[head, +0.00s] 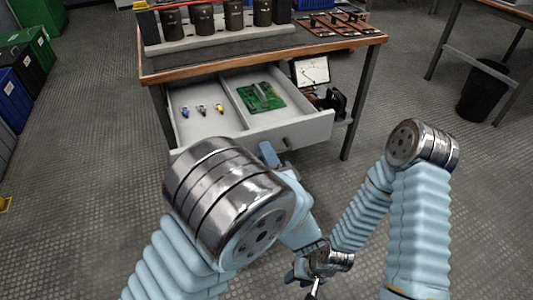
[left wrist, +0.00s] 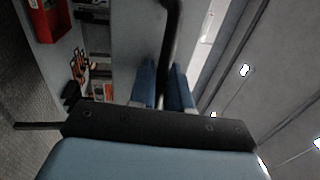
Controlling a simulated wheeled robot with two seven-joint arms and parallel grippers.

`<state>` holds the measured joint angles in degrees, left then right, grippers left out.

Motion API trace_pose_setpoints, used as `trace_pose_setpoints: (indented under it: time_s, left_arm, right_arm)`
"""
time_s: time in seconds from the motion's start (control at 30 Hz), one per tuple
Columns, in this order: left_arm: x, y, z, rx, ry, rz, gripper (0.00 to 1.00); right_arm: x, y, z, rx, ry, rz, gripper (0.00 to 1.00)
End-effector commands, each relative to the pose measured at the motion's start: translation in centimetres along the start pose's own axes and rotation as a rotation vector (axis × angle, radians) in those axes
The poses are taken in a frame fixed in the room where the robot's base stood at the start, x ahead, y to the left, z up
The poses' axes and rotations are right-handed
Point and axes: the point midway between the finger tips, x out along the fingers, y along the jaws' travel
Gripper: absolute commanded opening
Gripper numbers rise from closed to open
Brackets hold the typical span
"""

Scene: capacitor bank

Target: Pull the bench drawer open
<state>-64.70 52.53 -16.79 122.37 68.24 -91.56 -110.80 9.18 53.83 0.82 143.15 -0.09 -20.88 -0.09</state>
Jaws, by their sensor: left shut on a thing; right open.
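The bench drawer (head: 310,130) is pulled well out from under the bench, and its inside shows. Its dark bar handle (head: 287,142) is on the front panel. My left gripper (head: 270,155) is at that handle, partly hidden behind my own arm. In the left wrist view its two blue fingers (left wrist: 164,88) are shut on the dark handle (left wrist: 170,45), which passes between them. My right gripper (head: 308,278) is low in the head view, apart from the drawer and open. Its fingertips are hard to make out.
The drawer holds small parts (head: 202,110) on the left and a green circuit board (head: 261,98) on the right. Dark cylinders (head: 234,15) stand on the bench (head: 270,55). A meter (head: 313,71) is right of the drawer. A black bin (head: 483,92) stands far right. Open floor lies between.

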Motion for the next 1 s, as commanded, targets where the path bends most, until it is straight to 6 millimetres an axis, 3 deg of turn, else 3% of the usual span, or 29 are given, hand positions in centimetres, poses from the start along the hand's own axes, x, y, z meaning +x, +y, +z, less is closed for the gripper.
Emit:
trace_pose_setpoints:
  time_s: [0.03, 0.13, 0.47, 0.57, 1.0]
  left_arm:
    - [0.0, 0.1, 0.0, 0.001, 0.000, 0.003, 0.20]
    - [0.0, 0.1, 0.0, 0.001, 0.000, 0.002, 0.33]
    - [-0.4, 0.0, -0.1, 0.000, 0.002, 0.001, 0.33]
    - [-1.7, 0.1, -0.1, 0.001, 0.003, 0.002, 0.33]
    - [-11.6, 0.1, -0.1, 0.001, 0.003, 0.001, 0.33]
  right_arm:
    - [0.0, 0.0, 0.0, 0.000, 0.000, 0.000, 0.44]
    - [0.0, 0.0, 0.0, 0.000, 0.000, 0.000, 0.44]
    - [0.0, 0.0, 0.0, 0.000, 0.000, 0.000, 0.44]
    - [0.1, 0.1, 0.0, 0.001, 0.001, 0.001, 0.44]
    - [0.5, 0.4, -0.1, 0.003, 0.003, 0.003, 0.44]
